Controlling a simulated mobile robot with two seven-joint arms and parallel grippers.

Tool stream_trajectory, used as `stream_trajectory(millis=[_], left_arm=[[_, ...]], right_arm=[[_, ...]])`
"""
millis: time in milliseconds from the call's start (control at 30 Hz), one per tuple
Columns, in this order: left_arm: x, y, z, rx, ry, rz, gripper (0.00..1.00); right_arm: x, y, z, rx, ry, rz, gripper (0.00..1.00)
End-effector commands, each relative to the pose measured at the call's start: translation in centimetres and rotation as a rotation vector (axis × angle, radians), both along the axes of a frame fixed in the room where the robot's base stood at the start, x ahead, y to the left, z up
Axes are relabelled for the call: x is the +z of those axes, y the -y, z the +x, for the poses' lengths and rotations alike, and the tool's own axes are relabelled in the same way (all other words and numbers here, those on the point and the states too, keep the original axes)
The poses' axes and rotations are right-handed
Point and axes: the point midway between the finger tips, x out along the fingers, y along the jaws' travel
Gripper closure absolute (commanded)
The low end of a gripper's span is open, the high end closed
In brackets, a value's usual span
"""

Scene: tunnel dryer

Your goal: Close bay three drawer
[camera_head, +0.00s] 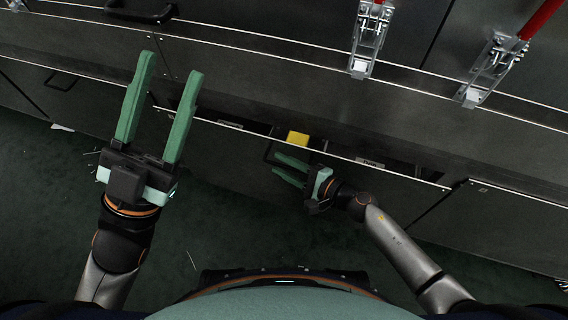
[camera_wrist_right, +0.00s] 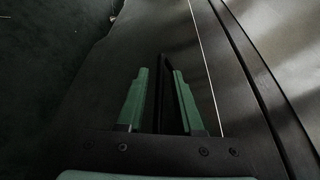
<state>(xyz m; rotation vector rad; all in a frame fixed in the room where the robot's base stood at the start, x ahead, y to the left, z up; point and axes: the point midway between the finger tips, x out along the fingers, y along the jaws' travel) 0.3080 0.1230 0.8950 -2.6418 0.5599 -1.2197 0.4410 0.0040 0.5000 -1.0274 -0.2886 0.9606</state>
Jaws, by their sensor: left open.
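The bay three drawer (camera_head: 240,158) is a long dark front panel in the lower row of the dryer. It stands pulled out, with a dark gap showing behind its top edge. Its dark handle (camera_head: 267,150) is partly hidden by my right gripper (camera_head: 276,163). That gripper is at the drawer front with its fingers apart. In the right wrist view, a dark bar that looks like the handle (camera_wrist_right: 160,85) lies between the green fingers, with gaps beside it. My left gripper (camera_head: 170,65) is open and empty, over the panels to the left.
A yellow block (camera_head: 298,139) shows at the drawer's top edge. Silver latches with red handles (camera_head: 372,40) (camera_head: 487,70) are on the upper panels. Another handle (camera_head: 62,80) is at the far left. Dark green floor (camera_head: 240,230) lies clear in front.

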Motion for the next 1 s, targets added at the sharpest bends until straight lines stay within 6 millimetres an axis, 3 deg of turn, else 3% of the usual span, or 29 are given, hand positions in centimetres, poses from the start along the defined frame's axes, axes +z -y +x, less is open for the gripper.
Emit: stream_trajectory(millis=[33,300,1000], left_arm=[[0.01,0.00,0.00,0.000,0.000,0.000,0.50],[0.03,0.01,0.00,0.000,0.001,0.001,0.50],[0.07,-0.03,-0.01,0.001,0.004,0.002,0.50]], right_arm=[[-0.01,0.02,-0.01,0.000,0.000,0.000,0.72],[-0.02,0.05,-0.03,0.000,0.000,0.000,1.00],[-0.04,0.06,-0.05,0.000,-0.001,0.000,1.00]])
